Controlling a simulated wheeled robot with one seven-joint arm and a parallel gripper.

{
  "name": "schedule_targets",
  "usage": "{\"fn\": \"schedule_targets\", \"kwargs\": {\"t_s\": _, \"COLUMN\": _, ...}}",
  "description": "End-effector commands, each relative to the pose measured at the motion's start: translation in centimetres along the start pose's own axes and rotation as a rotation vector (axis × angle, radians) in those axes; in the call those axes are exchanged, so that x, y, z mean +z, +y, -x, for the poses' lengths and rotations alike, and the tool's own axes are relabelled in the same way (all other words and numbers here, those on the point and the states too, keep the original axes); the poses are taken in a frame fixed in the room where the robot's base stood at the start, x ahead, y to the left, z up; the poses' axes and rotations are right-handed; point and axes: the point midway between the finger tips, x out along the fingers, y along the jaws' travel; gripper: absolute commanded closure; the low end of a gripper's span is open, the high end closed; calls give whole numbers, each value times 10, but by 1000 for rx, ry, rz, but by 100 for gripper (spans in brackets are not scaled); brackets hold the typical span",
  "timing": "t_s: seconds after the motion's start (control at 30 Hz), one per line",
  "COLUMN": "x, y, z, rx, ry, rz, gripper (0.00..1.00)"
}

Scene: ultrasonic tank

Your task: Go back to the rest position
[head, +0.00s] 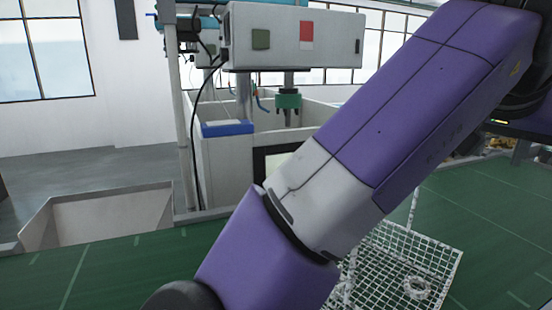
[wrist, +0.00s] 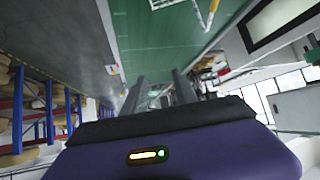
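My gripper (wrist: 158,84) shows in the wrist view with its two dark fingers apart and nothing clearly held between them. In the head view my purple and white arm crosses the picture from upper right to bottom centre, and the gripper itself is out of sight. A white wire basket (head: 440,262) stands on the green surface at the lower right, partly hidden by my arm. A pale ring-shaped part (head: 417,287) lies in it. White wire pieces (wrist: 207,16) show at the top of the wrist view, apart from the fingers.
The green work surface (head: 500,205) runs across the front. Behind it stand a pale tank machine (head: 228,165) with a grey control box (head: 290,38) and an open bin (head: 105,217).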

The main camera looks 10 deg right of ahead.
Motion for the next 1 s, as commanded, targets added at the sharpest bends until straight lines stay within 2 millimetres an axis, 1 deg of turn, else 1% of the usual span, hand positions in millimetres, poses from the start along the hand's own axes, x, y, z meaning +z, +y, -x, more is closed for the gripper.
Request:
{"fn": "schedule_targets", "kwargs": {"t_s": 0.1, "x": -24, "y": -6, "z": -1, "rx": 1, "ry": 165, "rz": 2, "gripper": 66}}
{"fn": "schedule_targets", "kwargs": {"t_s": 0.3, "x": -57, "y": -22, "z": 7, "rx": -9, "ry": 464, "rz": 29, "gripper": 66}}
{"fn": "schedule_targets", "kwargs": {"t_s": 0.4, "x": -67, "y": -35, "z": 15, "rx": -28, "ry": 636, "rz": 59, "gripper": 66}}
{"fn": "schedule_targets", "kwargs": {"t_s": 0.5, "x": -68, "y": -52, "z": 26, "rx": -63, "ry": 802, "rz": 101, "gripper": 66}}
{"fn": "schedule_targets", "kwargs": {"t_s": 0.57, "x": -65, "y": -62, "z": 32, "rx": -91, "ry": 889, "rz": 128, "gripper": 66}}
{"fn": "schedule_targets", "kwargs": {"t_s": 0.67, "x": -53, "y": -79, "z": 40, "rx": -145, "ry": 1013, "rz": 174, "gripper": 66}}
{"fn": "schedule_targets", "kwargs": {"t_s": 0.77, "x": -34, "y": -94, "z": 46, "rx": -209, "ry": 1118, "rz": 223, "gripper": 66}}
{"fn": "schedule_targets", "kwargs": {"t_s": 0.87, "x": -8, "y": -108, "z": 50, "rx": -284, "ry": 1204, "rz": 273, "gripper": 66}}
{"fn": "schedule_targets", "kwargs": {"t_s": 0.97, "x": 24, "y": -118, "z": 50, "rx": -371, "ry": 1271, "rz": 322, "gripper": 66}}
{"fn": "schedule_targets", "kwargs": {"t_s": 1.0, "x": 37, "y": -121, "z": 50, "rx": -407, "ry": 1291, "rz": 340, "gripper": 66}}
